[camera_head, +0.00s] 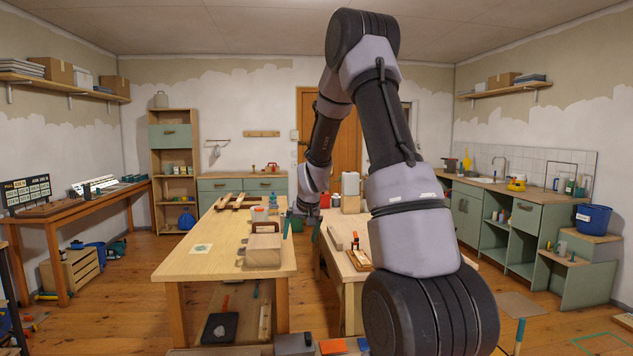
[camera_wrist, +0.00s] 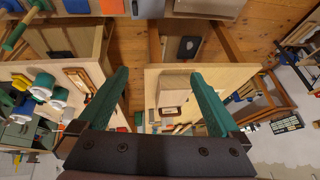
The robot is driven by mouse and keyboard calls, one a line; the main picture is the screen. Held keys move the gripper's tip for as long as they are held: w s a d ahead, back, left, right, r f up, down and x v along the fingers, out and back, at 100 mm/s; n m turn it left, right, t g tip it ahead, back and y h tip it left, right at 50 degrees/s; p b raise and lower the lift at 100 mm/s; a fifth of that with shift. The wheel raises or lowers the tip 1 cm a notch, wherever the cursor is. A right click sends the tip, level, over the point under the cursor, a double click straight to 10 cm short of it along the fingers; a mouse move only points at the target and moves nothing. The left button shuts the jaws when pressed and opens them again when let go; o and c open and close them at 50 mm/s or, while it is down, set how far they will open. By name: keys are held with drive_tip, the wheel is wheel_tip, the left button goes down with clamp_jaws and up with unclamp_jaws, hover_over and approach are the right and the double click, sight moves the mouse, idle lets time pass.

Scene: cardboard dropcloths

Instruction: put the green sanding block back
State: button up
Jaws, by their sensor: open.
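My gripper (camera_head: 301,230) hangs near the gap between the two wooden tables, by the right edge of the left one. Its two green fingers are apart, and nothing shows held between them. The fingers also frame the wrist view (camera_wrist: 159,76), where a pale wooden box (camera_wrist: 180,83) on a table lies beyond and between them. I cannot pick out the green sanding block with certainty in either view. A small green patch shows behind the fingers in the head view, too small to name. My arm hides part of the right table.
The left table (camera_head: 180,265) carries a wooden box (camera_head: 264,250), a paper sheet (camera_head: 201,248) and small containers. The right table (camera_head: 347,272) holds wood pieces and tools. Its front left corner is bare.

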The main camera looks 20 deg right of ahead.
drive_tip(key=s+a+r, duration=0.3)
drive_tip(key=s+r, duration=0.5)
drive_tip(key=r, duration=0.1)
drive_tip(key=s+a+r, duration=0.3)
drive_tip(key=s+r, duration=0.5)
drive_tip(key=r, duration=0.2)
drive_tip(key=s+a+r+y, duration=0.1)
drive_tip(key=s+r, duration=0.1)
drive_tip(key=s, duration=0.7)
drive_tip(key=s+a+r+t+y, duration=0.1)
drive_tip(key=s+a+r, duration=0.1)
drive_tip(key=s, duration=0.8)
drive_tip(key=shift+a+r+m, duration=0.15)
drive_tip(key=shift+a+m, duration=0.15)
drive_tip(key=shift+m, duration=0.1)
